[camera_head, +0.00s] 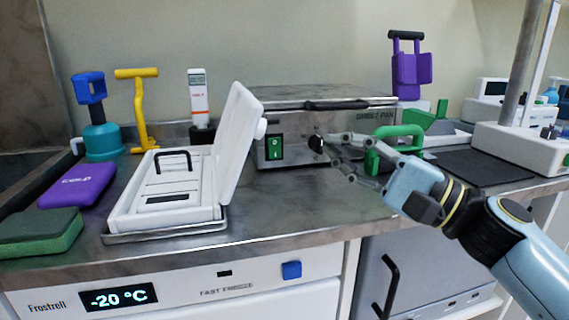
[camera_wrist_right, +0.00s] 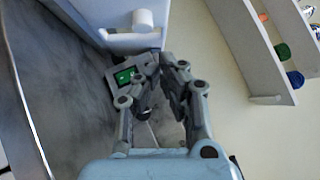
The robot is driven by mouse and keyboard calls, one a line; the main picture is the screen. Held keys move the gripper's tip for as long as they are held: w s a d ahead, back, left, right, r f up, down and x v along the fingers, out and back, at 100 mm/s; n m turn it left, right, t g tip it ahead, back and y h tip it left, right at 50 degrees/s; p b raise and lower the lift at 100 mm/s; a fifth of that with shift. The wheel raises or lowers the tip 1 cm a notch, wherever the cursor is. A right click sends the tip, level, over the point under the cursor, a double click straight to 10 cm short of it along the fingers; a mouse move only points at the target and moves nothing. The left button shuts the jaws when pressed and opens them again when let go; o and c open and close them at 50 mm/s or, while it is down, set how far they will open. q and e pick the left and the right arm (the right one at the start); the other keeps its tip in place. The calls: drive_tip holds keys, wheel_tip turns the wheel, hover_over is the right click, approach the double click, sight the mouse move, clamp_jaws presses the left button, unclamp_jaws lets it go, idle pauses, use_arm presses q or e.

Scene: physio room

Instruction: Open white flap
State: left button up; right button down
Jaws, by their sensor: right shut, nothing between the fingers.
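The white flap (camera_head: 236,143) stands raised on the right side of a white box (camera_head: 165,208), leaning a little to the right. A round white knob (camera_head: 260,128) sticks out of its right face. My right gripper (camera_head: 333,146) is to the right of the flap, apart from it, in front of the steel pan unit near its black dial (camera_head: 316,143). In the right wrist view the gripper's fingers (camera_wrist_right: 162,64) are together and empty. The flap (camera_wrist_right: 112,14) and its knob (camera_wrist_right: 143,20) show beyond them. My left gripper is not in view.
The steel pan unit (camera_head: 290,107) has a green switch (camera_head: 274,148). A green handled object (camera_head: 398,142) stands close beside my right gripper. A purple block (camera_head: 77,184) and green block (camera_head: 40,232) lie left of the box. Bare counter (camera_head: 300,205) lies in front of the pan unit.

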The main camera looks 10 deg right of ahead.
drive_tip(key=f, duration=0.2)
drive_tip(key=shift+s+f, duration=0.35)
drive_tip(key=shift+s, duration=0.05)
drive_tip(key=shift+a+f+h, duration=0.1)
drive_tip(key=shift+a+h, duration=0.05)
drive_tip(key=shift+h, duration=0.15)
use_arm(q)
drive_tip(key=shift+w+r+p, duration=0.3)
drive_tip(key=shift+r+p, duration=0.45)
drive_tip(key=shift+p, duration=0.2)
use_arm(e)
drive_tip(key=x, duration=0.9)
drive_tip(key=shift+w+a, duration=0.25)
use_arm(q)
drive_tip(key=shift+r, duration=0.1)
